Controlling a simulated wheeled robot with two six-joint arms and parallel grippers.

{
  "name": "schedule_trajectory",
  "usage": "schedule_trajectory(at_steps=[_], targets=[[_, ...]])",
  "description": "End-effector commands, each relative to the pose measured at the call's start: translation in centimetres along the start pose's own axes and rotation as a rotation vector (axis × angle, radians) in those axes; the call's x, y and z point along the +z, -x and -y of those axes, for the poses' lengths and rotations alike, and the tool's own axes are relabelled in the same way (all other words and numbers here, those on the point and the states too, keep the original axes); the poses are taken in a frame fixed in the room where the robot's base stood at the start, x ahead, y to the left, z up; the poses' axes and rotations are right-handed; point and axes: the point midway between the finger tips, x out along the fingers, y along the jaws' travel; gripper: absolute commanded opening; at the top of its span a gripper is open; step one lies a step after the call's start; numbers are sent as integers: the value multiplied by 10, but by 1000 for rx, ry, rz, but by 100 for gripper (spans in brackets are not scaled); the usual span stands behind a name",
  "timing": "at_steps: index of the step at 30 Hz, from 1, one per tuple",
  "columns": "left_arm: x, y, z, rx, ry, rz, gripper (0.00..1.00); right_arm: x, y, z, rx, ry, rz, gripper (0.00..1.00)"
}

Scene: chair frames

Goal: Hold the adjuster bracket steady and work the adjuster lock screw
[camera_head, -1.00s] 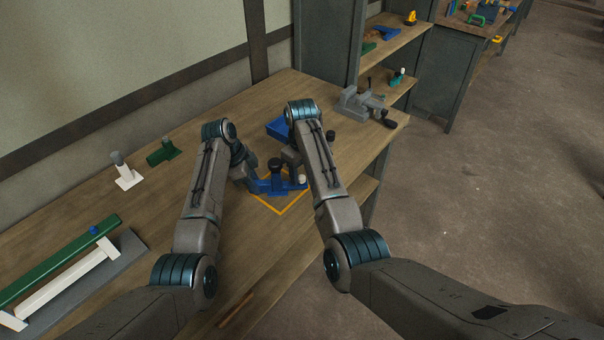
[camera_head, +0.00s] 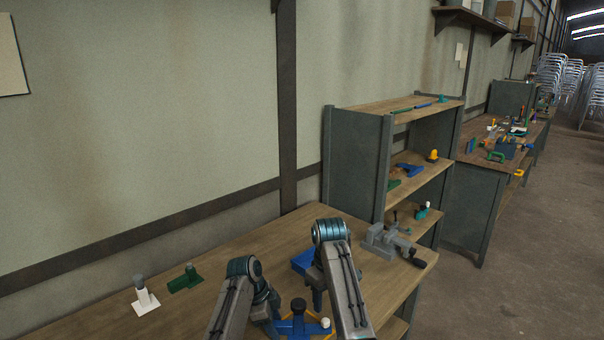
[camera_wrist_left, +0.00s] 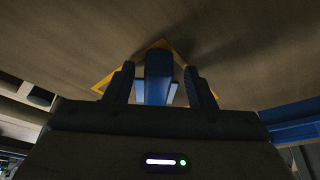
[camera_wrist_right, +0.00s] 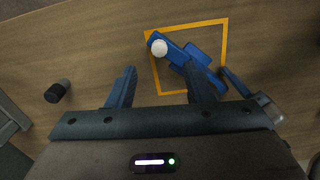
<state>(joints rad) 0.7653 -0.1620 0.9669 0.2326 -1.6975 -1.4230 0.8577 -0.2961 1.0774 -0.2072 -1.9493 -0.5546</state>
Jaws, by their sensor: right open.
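The blue adjuster bracket (camera_head: 297,328) sits inside a yellow outlined square on the bench. I cannot tell which is the lock screw. In the left wrist view, my left gripper (camera_wrist_left: 158,68) is open with a blue bar of the bracket (camera_wrist_left: 158,75) showing between its fingers, with gaps on both sides. My right gripper (camera_wrist_right: 160,68) is open and empty; the white knob (camera_wrist_right: 159,47) shows just past its fingertips.
A grey vise (camera_head: 385,240) stands at the bench's right end. A blue block (camera_head: 303,262) lies behind my right arm. A shelf unit (camera_head: 357,160) rises behind the bench. Bare wood lies between.

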Motion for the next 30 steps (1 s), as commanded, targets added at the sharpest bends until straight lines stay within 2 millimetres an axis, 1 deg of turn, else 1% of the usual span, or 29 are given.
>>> schedule_trajectory(at_steps=[5, 8, 11, 15, 21, 25, 30], targets=[[-1, 3, 1, -2, -1, -1, 50, 0, 0, 0, 0, 0, 0, 47], [0, 11, 1, -4, -1, -1, 50, 0, 0, 0, 0, 0, 0, 47], [0, 27, 2, -6, 0, 0, 50, 0, 0, 0, 0, 0, 0, 47], [0, 58, 2, -6, -1, 0, 50, 0, 0, 0, 0, 0, 0, 47], [1, 97, 2, -4, 0, 1, 50, 0, 0, 0, 0, 0, 0, 47], [0, 112, 2, -1, 1, 0, 50, 0, 0, 0, 0, 0, 0, 47], [0, 119, 1, 1, 0, -1, 50, 0, 0, 0, 0, 0, 0, 47]])
